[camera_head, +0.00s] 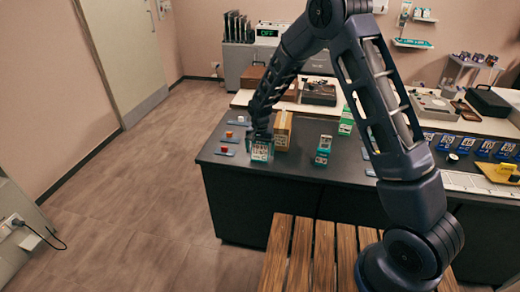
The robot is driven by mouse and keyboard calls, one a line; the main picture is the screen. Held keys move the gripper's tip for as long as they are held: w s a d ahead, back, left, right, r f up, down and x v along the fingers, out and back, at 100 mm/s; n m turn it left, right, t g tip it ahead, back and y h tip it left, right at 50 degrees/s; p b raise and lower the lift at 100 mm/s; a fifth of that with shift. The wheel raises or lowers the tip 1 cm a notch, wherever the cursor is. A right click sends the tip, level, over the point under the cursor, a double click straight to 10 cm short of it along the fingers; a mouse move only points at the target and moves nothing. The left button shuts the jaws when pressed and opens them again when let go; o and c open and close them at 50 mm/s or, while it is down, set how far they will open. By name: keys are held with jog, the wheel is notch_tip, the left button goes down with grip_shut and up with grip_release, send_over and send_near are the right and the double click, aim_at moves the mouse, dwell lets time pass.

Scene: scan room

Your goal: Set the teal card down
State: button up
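The teal card (260,153), with a pale printed face, is at the left part of the dark counter (300,170), close to its front edge. My gripper (261,143) points down right over it, and its fingers appear closed on the card's upper part. The card looks upright. Whether its bottom edge touches the counter is too small to tell. A second teal-and-white item (322,150) stands to the right, apart from my gripper.
A tan box (283,130) stands close behind and right of my gripper. Small red and orange pieces on blue bases (226,150) lie to the left. A green item (346,121) stands farther back. A slatted wooden bench (313,255) is in front. Counter between the two teal items is clear.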

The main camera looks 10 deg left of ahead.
aim_at(260, 148)
notch_tip(260, 148, up, 12)
jog(key=shift+r, duration=0.2)
dwell(0.5)
jog(key=s+d+r+t+y, duration=0.1)
jog(key=s+d+r, duration=0.1)
jog(key=d+r, duration=1)
jog(key=s+d+r+t, duration=0.1)
jog(key=d+r, duration=0.7)
jog(key=d, duration=0.8)
jog(key=s+d+r+t+h, duration=0.1)
jog(key=s+d+r+t, duration=0.1)
jog(key=s+d, duration=1.8)
jog(key=shift+s+r+t, duration=0.3)
jog(key=shift+s+r, duration=0.25)
jog(key=shift+r, duration=0.25)
